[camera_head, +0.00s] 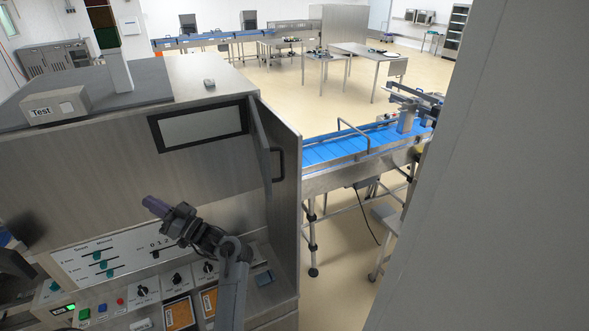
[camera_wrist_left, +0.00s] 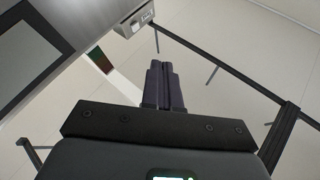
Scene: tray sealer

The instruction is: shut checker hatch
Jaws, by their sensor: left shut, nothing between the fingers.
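The likely checker hatch (camera_head: 287,160) is a grey metal panel at the right end of the steel machine in the head view. It stands at an angle to the front and looks open, with a dark upright handle (camera_head: 275,165) on its face. My left gripper (camera_head: 151,204) is shut and empty. It is in front of the machine, above the control panel and to the left of the hatch, clear of the handle. Its closed fingers also show in the left wrist view (camera_wrist_left: 165,82). My right gripper is not in view.
The control panel (camera_head: 130,262) with knobs and buttons lies below my left gripper. A dark-framed window (camera_head: 200,128) is in the machine front, and a Test box (camera_head: 55,106) sits on top. A blue conveyor (camera_head: 335,147) runs beyond the hatch. A large grey surface (camera_head: 490,200) fills the right.

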